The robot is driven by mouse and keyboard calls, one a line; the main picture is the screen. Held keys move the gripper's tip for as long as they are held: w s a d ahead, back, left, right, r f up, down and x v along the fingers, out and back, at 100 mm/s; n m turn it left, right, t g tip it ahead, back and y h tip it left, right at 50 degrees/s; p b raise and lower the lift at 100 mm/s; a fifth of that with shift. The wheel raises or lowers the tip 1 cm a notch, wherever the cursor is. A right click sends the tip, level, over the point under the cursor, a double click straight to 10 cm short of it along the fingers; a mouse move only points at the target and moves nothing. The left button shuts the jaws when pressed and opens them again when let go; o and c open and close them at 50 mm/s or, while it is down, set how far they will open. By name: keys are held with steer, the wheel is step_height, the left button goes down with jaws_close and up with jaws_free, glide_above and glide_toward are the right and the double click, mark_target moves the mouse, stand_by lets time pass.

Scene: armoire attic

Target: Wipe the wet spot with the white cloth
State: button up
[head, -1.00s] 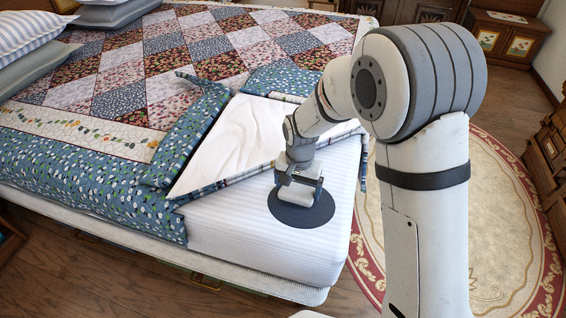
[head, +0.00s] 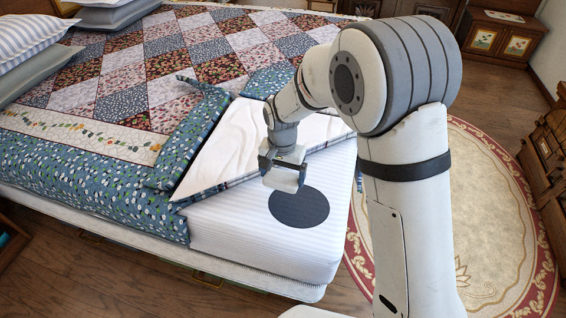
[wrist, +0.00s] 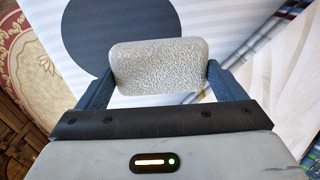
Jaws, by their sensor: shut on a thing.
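The wet spot (head: 300,208) is a dark grey round patch on the bare striped mattress corner. It also shows in the wrist view (wrist: 95,35), partly hidden by what I hold. The white cloth (head: 282,178) looks like a thick, pale, rounded pad. In the wrist view the cloth (wrist: 160,66) sits between both fingers, with a fuzzy beige-white face. My gripper (head: 283,168) is shut on it, just left of and beyond the spot in the head view. The cloth appears raised above the mattress, though the exact gap is hard to judge.
The mattress (head: 225,235) is bare around the spot. The patchwork quilt (head: 150,75) is folded back, showing a white underside (head: 235,145). Pillows (head: 30,50) lie at the far left. A round rug (head: 480,210) covers the floor at right, with a wooden cabinet (head: 500,38) behind.

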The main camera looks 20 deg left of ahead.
steer(key=shift+r+p, duration=0.65)
steer(key=shift+r, duration=0.6)
